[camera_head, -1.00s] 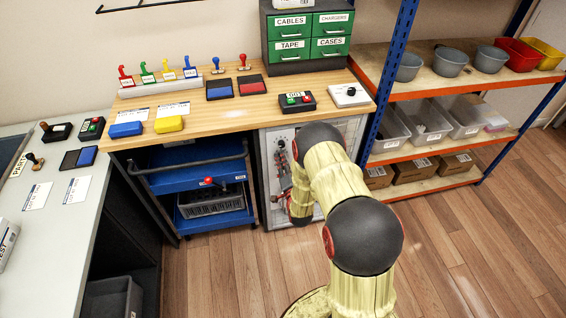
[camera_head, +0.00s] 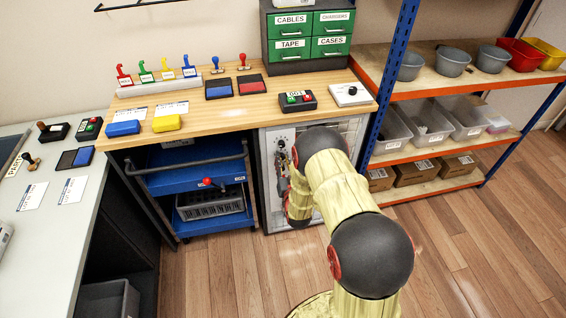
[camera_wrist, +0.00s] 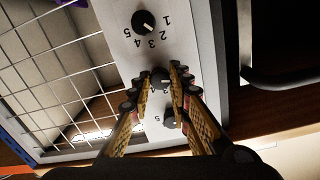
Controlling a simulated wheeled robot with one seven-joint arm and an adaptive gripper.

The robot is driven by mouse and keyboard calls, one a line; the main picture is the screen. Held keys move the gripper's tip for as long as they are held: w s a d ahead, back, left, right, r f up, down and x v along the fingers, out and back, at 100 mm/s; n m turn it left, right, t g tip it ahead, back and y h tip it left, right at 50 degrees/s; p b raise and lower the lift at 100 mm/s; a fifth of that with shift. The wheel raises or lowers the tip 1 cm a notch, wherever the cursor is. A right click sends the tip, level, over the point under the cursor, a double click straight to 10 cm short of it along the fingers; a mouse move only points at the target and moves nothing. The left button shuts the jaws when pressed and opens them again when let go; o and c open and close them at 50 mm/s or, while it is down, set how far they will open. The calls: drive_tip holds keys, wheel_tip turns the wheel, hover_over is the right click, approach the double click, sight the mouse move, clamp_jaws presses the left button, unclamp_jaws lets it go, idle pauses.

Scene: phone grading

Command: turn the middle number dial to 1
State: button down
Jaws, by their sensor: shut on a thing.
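A light grey panel (camera_wrist: 198,38) carries three black dials in a row in the wrist view. The dial at the top (camera_wrist: 143,22) shows clearly, with the numbers 1 to 5 around it, turned in the picture. The middle number dial (camera_wrist: 160,79) sits between the fingertips of my gripper (camera_wrist: 161,84), which is shut on it. The fingers cover most of its numbers, so its setting cannot be read. The third dial (camera_wrist: 169,120) lies between the finger bases, partly hidden. In the head view, my gripper (camera_head: 283,170) is at the panel front under the bench.
A wire-mesh door (camera_wrist: 60,65) lies beside the dials. A blue cart (camera_head: 190,178) stands left of the cabinet under the wooden bench (camera_head: 240,108). An orange and blue shelf rack (camera_head: 425,88) stands to the right. The floor in front is clear.

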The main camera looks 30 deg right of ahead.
drive_tip(key=shift+a+f+n, duration=0.1)
drive_tip(key=shift+n, duration=0.4)
drive_tip(key=c, duration=1.6)
unclamp_jaws()
drive_tip(key=shift+c, duration=0.2)
drive_tip(key=v, duration=1.2)
